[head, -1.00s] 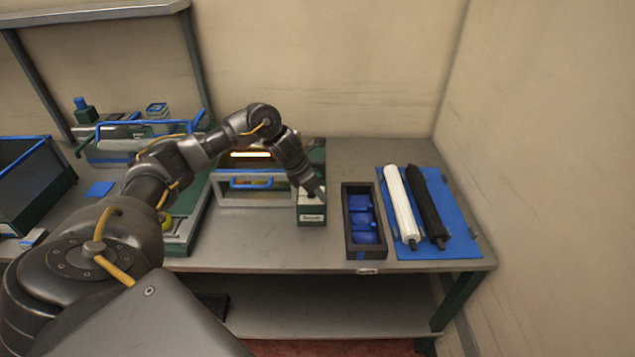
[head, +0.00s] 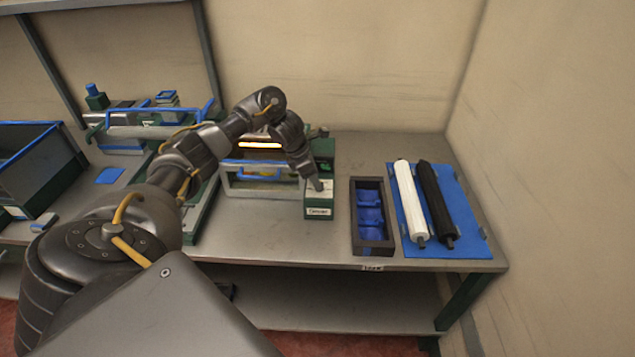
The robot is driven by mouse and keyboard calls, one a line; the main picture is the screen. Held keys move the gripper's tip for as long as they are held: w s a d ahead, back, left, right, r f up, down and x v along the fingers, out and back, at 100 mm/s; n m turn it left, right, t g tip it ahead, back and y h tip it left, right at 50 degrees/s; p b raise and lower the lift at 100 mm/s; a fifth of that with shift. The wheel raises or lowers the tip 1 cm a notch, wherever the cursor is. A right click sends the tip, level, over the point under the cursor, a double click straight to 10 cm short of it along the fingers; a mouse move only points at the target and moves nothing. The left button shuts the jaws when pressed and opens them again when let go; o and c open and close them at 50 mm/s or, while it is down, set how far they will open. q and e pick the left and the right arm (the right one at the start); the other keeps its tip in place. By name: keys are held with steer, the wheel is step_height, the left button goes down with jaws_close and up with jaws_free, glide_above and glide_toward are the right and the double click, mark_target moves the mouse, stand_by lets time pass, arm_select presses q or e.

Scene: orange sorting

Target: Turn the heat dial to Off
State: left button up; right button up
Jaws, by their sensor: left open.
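A small green and white box (head: 318,211) with a dark-lettered label stands near the table's front edge. My left gripper (head: 317,184) points down at the white top of this box. Its jaws are open, but the gap between the fingers is too small to make out. I cannot pick out the heat dial for certain; the gripper covers part of the box top. Behind it, a grey-framed heater unit (head: 232,186) with a blue handle has a glowing orange bar (head: 260,145). My right gripper is not in view.
A dark tray (head: 356,228) with blue compartments stands right of the box. Beyond it, a white roller (head: 409,200) and a black roller (head: 436,200) lie on a blue mat (head: 466,215). A dark, blue-rimmed crate (head: 70,185) stands at the left. Bare tabletop (head: 370,150) shows behind the tray.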

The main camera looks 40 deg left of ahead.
arm_select(q)
steer(key=shift+x, duration=1.2)
steer(key=c, duration=1)
